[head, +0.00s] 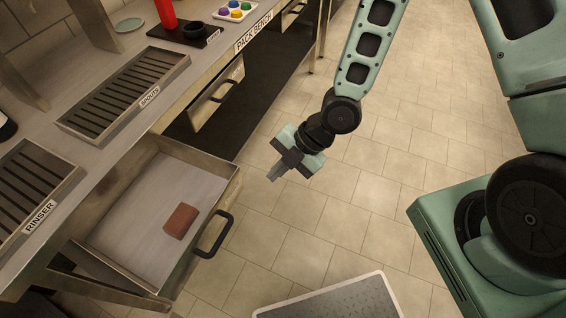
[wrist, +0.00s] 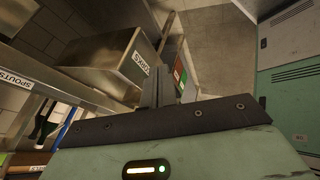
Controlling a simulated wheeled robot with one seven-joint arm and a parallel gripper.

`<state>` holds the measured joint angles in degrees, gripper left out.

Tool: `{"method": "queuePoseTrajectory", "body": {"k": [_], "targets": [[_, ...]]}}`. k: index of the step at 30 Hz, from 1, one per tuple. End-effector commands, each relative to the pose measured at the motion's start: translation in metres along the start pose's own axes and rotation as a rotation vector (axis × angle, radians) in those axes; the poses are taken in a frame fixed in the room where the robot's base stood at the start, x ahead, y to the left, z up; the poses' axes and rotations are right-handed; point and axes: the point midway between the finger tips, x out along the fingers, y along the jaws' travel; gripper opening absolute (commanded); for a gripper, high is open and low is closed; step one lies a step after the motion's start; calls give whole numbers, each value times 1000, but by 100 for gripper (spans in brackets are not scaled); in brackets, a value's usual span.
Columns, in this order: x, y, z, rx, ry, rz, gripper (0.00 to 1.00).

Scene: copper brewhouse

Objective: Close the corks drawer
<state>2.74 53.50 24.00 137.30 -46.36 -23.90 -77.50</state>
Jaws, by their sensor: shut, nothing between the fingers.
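A drawer (head: 228,187) stands pulled well out from the bench at lower left in the head view. It has a black handle (head: 214,236) on its front, and a reddish-brown block (head: 180,221) lies inside. My gripper (head: 274,174) is shut and empty, in the air to the right of the drawer front and apart from it. In the wrist view my shut fingers (wrist: 158,88) point toward a metal box-like drawer (wrist: 92,42) with a white label (wrist: 141,63) that seems to read CORKS. I cannot tell for certain that both views show the same drawer.
Another drawer front (head: 217,101) with a handle sits farther along the bench. The bench top holds a SPOUTS tray (head: 128,88), a RINSER tray (head: 38,185), a red bottle (head: 166,13) and a tray of coloured caps (head: 235,11). A grey mat (head: 335,300) lies on the floor; the tiles right of the drawer are clear.

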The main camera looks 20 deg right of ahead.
Motion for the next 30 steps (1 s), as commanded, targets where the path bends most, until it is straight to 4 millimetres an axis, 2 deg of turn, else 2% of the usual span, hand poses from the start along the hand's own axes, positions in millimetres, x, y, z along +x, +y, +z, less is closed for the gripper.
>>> {"method": "queuePoseTrajectory", "body": {"k": [1, 8, 12, 15, 20, 30], "targets": [[13, -2, -1, -2, 2, -5, 0], [58, -1, -1, 0, 1, -4, 0], [65, 20, -1, 1, -2, 1, 0], [70, 29, 0, 1, -2, 0, 0], [75, 35, 0, 1, -1, 0, 0], [75, 35, 0, 2, -2, -1, 0]]}}
